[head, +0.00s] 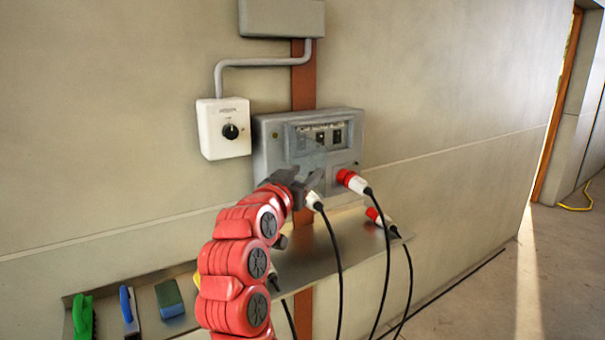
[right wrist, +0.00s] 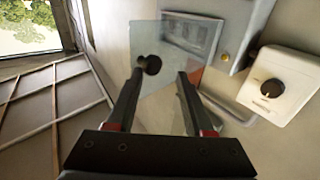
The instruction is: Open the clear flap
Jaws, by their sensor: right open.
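The clear flap (right wrist: 172,82) is a see-through pane with a round black knob (right wrist: 150,65) in the right wrist view. It lies partly over the breaker window (right wrist: 192,35) of the grey box and appears to stand out from it; its exact angle is hard to tell. My right gripper (right wrist: 157,78) is open, with its two dark fingers on either side of the knob and pane. I cannot tell whether they touch. In the head view my right gripper (head: 312,181) is at the lower front of the grey box (head: 270,140), hiding part of it. My left gripper is out of view.
A white dial box (head: 224,130) is left of the grey box. Red-and-white plugs (head: 352,181) with hanging black cables are at its lower right. A metal shelf (head: 340,240) below carries a green brush (head: 83,318) and other tools at left. Open floor lies right.

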